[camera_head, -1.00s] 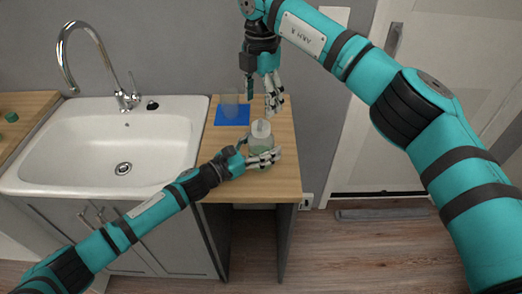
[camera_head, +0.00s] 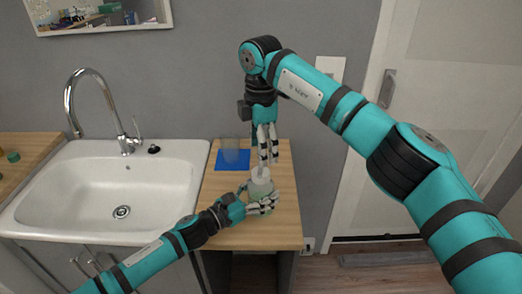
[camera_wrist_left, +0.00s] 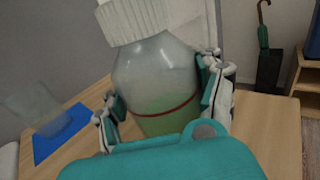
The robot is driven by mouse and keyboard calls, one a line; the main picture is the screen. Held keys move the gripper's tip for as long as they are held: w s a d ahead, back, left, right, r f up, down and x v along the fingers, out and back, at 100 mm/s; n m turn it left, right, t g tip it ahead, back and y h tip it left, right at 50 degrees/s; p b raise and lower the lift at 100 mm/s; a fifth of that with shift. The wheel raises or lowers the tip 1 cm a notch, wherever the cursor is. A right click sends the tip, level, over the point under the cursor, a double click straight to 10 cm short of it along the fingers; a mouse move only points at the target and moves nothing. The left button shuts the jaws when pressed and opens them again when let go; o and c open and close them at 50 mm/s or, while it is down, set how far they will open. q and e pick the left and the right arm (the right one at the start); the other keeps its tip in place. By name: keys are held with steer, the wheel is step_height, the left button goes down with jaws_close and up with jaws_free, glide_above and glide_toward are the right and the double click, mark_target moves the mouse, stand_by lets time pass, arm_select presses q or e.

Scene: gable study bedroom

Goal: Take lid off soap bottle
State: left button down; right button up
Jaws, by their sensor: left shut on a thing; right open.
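The soap bottle (camera_head: 260,187) is clear with greenish liquid and has a white ribbed lid (camera_head: 262,172) on top. It stands at the wooden counter, right of the sink. My left gripper (camera_head: 259,199) is shut around the bottle's body. The left wrist view shows the bottle (camera_wrist_left: 155,75) between its fingers, with the lid (camera_wrist_left: 137,18) cut off by the top edge. My right gripper (camera_head: 269,160) points down, open and empty, just above the lid. I cannot tell whether its fingertips reach around the lid.
A clear glass (camera_head: 231,148) stands on a blue mat (camera_head: 238,161) behind the bottle on the wooden counter (camera_head: 229,238). The white sink (camera_head: 60,192) and its faucet (camera_head: 100,85) are at the left. A wall lies behind the counter.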

mark_target(261, 171)
step_height(261, 171, down, 8)
steer(key=shift+r, duration=0.2)
steer(key=shift+c, duration=0.3)
